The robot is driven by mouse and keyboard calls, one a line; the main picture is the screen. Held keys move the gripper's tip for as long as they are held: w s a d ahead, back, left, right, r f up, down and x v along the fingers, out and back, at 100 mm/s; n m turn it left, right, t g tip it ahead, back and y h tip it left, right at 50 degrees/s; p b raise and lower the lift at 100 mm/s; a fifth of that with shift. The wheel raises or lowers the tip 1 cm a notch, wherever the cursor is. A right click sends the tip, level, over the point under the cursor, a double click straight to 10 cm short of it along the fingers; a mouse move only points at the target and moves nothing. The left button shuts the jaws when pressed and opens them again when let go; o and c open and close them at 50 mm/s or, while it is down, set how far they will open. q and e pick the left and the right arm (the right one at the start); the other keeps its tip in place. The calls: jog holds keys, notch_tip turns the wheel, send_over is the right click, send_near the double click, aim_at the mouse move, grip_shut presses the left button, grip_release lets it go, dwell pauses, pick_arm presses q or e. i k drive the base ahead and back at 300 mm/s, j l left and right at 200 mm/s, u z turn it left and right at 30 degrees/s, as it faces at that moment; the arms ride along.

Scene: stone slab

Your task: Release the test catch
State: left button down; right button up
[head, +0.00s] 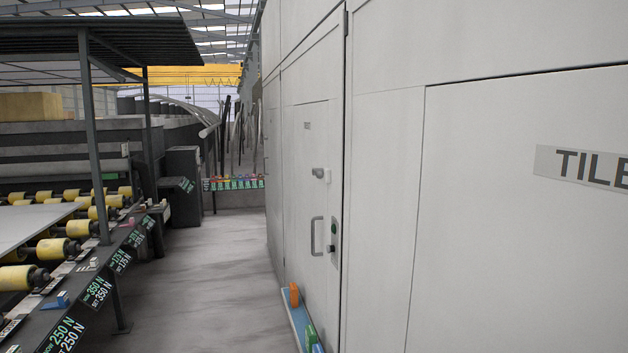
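No gripper of mine is in the head view. A white cabinet wall on the right has a door (304,195) that looks closed. On the door are a small grey latch-like fitting (318,172), a D-shaped pull handle (317,236) and a plate with a dark knob (333,243). A small label (307,126) sits high on the door, too small to read. I cannot tell which fitting, if any, is the test catch. Small blocks on the left conveyor's edge, one blue (63,299), sit near force signs such as "350 N" (98,291).
A roller conveyor (60,246) with a dark canopy (90,38) runs along the left. A blue ledge (297,318) with orange and green blocks lies at the cabinet's foot. The grey floor (205,275) between is clear. A far rack (234,184) holds coloured items.

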aim_at(319, 173)
jog(key=i+j, duration=0.2)
jog(key=i, duration=0.3)
jog(key=i+j, duration=0.2)
jog(key=i, duration=0.3)
jog(key=i+j+z, duration=0.1)
jog(key=i, duration=0.4)
jog(key=i+j, duration=0.35)
jog(key=i, duration=0.15)
jog(key=i+j, duration=0.25)
jog(key=i, duration=0.25)
jog(key=z, duration=0.05)
